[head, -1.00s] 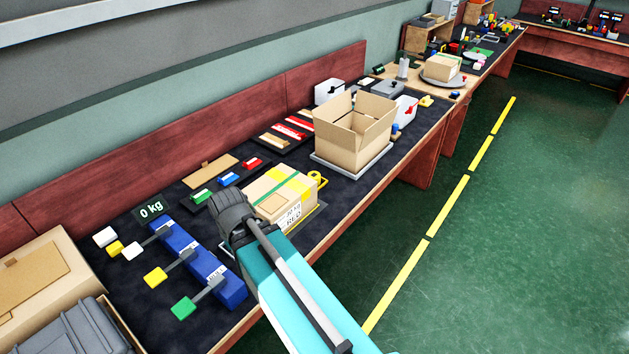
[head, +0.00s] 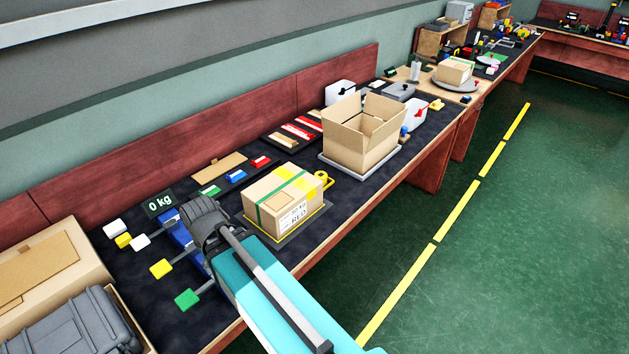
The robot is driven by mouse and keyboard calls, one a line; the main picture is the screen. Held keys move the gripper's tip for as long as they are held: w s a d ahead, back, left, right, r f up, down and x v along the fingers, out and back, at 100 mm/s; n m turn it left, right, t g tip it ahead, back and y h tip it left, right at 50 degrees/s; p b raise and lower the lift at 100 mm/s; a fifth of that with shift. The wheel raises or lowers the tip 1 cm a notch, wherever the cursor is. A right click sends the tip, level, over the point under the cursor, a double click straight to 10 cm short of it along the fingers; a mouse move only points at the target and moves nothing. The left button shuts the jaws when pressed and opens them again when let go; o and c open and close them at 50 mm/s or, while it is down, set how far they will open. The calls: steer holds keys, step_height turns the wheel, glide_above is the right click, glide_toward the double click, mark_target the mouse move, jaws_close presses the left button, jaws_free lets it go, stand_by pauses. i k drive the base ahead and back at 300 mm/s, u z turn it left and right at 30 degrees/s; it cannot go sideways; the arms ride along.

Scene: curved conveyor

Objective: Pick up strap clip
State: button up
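I cannot tell for sure which piece is the strap clip. A yellow looped piece (head: 324,179) sits beside the right end of the strapped carton (head: 284,204), which carries a green strap. My gripper (head: 202,224) is dark grey and seen from behind, left of the carton and over the blue rail. Its fingertips are hidden, so its opening and anything between the fingers do not show.
The blue rail (head: 178,233) is partly covered by my gripper; yellow (head: 161,268) and green (head: 187,299) tabs stick out to its left. A "0 kg" display (head: 159,203) stands behind it. An open box (head: 358,143) stands further right. A grey case (head: 70,330) is front left.

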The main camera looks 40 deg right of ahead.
mark_target(322, 176)
steer(key=u, duration=0.05)
steer(key=k, duration=1.4)
steer(key=z, duration=0.5)
steer(key=i, duration=1)
steer(key=u, duration=0.05)
